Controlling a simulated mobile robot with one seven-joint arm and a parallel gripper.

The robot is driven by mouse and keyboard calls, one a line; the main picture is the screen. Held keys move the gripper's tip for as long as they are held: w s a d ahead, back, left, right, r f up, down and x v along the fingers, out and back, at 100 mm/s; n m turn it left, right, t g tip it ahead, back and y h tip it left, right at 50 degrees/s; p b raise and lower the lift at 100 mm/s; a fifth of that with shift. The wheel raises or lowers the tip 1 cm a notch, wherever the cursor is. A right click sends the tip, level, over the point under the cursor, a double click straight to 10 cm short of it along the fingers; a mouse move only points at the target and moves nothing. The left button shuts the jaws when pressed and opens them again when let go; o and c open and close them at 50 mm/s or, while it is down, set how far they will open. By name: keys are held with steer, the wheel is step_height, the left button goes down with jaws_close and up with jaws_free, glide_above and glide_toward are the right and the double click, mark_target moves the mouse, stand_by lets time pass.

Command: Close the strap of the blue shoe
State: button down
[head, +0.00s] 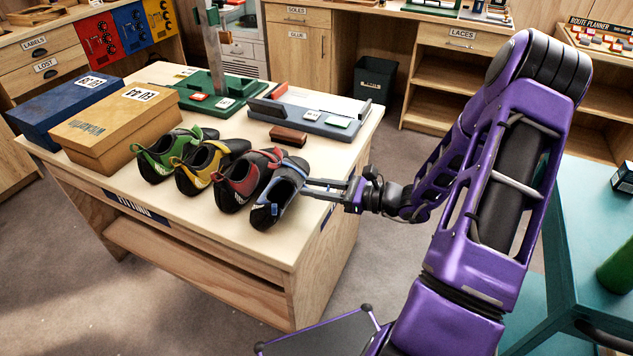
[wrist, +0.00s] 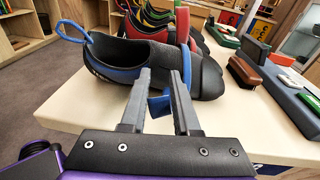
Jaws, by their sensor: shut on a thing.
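The blue shoe (head: 268,212) is the rightmost of the row of climbing shoes on the table, black with blue parts. In the wrist view the blue shoe (wrist: 140,52) lies side-on just beyond my fingers, its blue heel loop (wrist: 72,32) standing up at left. My gripper (head: 309,187) reaches in from the right, at the shoe's near side. In the wrist view my gripper (wrist: 161,78) has its fingers around a blue strap (wrist: 159,104), which shows between them. The fingers hide part of the strap and shoe side, so where the strap meets the shoe cannot be told.
Red (head: 240,187), yellow (head: 205,165) and green (head: 163,155) shoes stand close on the left. A brown brush (head: 288,136) lies behind, near a grey-blue tray (head: 330,122). Shoe boxes (head: 115,130) fill the table's left. The table's right edge lies beneath my gripper.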

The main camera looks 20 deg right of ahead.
steer(key=h+p, duration=0.1)
steer(key=r+g+h+p, duration=0.1)
steer(key=shift+w+a+r+p, duration=0.2)
steer(key=shift+w+a+p, duration=0.05)
steer(key=shift+a+p, duration=0.15)
steer(key=shift+f+g+h, duration=0.25)
steer(key=shift+g+h, duration=0.15)
steer(key=shift+h, duration=0.1)
steer(key=c, duration=0.6)
jaws_free()
steer(key=p+v, duration=0.1)
steer(key=v, duration=1.6)
steer(key=shift+d, duration=0.25)
